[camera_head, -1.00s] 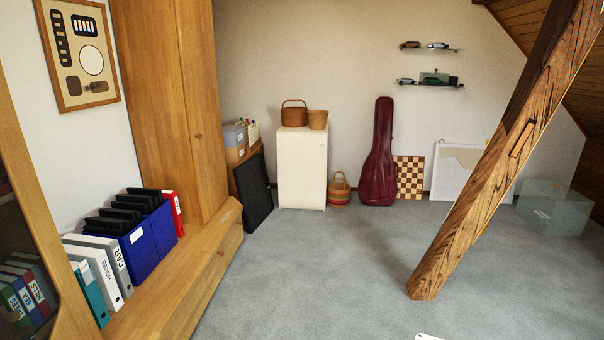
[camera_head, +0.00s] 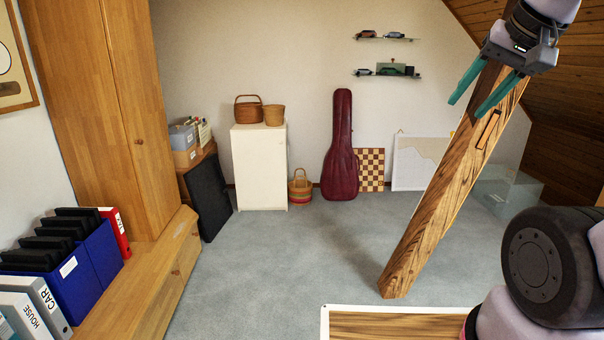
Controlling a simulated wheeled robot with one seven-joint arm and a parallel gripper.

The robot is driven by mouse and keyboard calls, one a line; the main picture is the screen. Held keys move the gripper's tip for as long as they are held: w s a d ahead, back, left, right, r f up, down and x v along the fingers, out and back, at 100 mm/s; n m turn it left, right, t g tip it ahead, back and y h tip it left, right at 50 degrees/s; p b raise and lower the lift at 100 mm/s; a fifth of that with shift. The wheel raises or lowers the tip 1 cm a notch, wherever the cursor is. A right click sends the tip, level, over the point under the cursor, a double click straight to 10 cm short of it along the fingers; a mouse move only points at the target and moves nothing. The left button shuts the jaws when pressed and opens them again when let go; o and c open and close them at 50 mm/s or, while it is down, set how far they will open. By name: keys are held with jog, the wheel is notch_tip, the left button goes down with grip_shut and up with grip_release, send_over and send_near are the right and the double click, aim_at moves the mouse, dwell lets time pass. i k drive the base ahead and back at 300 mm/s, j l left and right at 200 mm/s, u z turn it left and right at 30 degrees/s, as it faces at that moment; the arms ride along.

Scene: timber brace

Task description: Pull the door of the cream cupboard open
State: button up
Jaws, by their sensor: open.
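The cream cupboard (camera_head: 259,171) stands against the back wall, left of the middle of the head view. Its front door appears shut. Two baskets stand on its top, a handled one (camera_head: 248,110) and a plain one (camera_head: 274,115). My gripper (camera_head: 472,103) is at the upper right with its two teal fingers spread apart. It is empty and far from the cupboard, in front of the slanted timber brace in the picture.
The slanted timber brace (camera_head: 440,205) meets the floor right of the middle. A striped basket (camera_head: 300,188) and a red guitar case (camera_head: 341,150) stand right of the cupboard; a black panel (camera_head: 208,196) leans left of it. Grey carpet (camera_head: 270,260) is clear in front.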

aim_at(259, 157)
jog(key=i+j+u, duration=0.35)
jog(key=i, duration=0.5)
jog(key=i+u, duration=0.3)
jog(key=i, duration=1.8)
jog(key=i+l+u, duration=0.1)
jog(key=i, duration=1.15)
